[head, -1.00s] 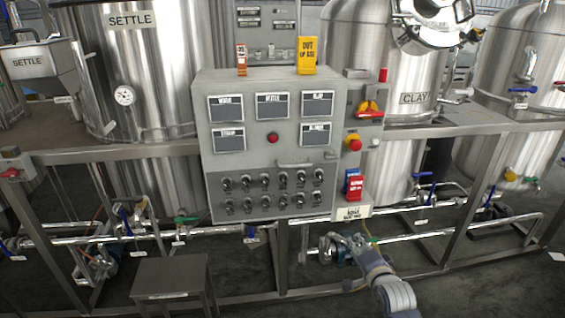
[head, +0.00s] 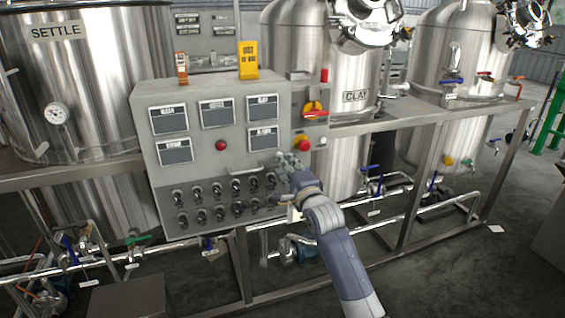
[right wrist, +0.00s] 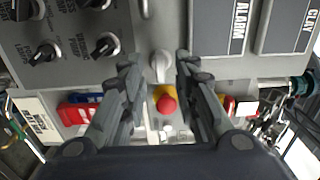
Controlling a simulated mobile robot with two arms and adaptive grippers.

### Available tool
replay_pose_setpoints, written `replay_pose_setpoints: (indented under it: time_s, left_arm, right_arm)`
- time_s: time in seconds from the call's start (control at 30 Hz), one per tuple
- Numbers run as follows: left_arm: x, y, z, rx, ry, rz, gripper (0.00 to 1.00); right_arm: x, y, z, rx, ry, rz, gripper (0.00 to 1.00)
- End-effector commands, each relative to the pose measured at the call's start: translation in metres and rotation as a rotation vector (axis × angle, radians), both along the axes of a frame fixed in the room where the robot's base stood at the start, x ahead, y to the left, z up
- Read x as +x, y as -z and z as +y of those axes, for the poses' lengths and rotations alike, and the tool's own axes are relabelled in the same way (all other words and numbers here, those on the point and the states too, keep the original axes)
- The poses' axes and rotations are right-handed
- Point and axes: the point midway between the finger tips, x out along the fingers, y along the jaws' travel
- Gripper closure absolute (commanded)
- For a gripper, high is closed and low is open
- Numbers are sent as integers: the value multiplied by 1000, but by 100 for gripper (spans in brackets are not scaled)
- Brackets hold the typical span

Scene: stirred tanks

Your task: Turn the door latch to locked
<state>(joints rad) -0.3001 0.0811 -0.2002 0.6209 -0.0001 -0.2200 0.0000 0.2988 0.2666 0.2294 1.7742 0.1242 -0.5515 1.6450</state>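The grey control cabinet (head: 205,140) stands in the middle of the head view. In the right wrist view, a small pale metal door latch (right wrist: 160,64) sits near the edge of the cabinet door, its long side upright in that picture. My right gripper (head: 287,163) is at the cabinet's lower right and hides the latch in the head view. In the right wrist view, its open fingers (right wrist: 158,75) stand on either side of the latch. I cannot tell whether they touch it. My left gripper is not in view.
A red emergency stop with a yellow base (right wrist: 166,101) is just past the latch, close to the fingers. Several black knobs (right wrist: 103,46) are left of them. Steel frame rails (head: 410,190) run below.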

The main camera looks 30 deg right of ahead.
Motion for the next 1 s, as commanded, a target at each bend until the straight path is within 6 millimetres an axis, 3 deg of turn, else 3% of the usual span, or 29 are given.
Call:
replay_pose_setpoints:
  time_s: [0.2,0.6,0.73,1.0]
  left_arm:
    - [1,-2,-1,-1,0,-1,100]
    - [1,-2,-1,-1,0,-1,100]
    - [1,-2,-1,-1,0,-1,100]
    - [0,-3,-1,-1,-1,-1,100]
  right_arm:
    - [21,0,-5,0,-1,0,72]
    - [25,1,-6,0,0,1,72]
    - [25,1,-6,-1,0,1,100]
    - [25,1,-6,-7,0,3,100]
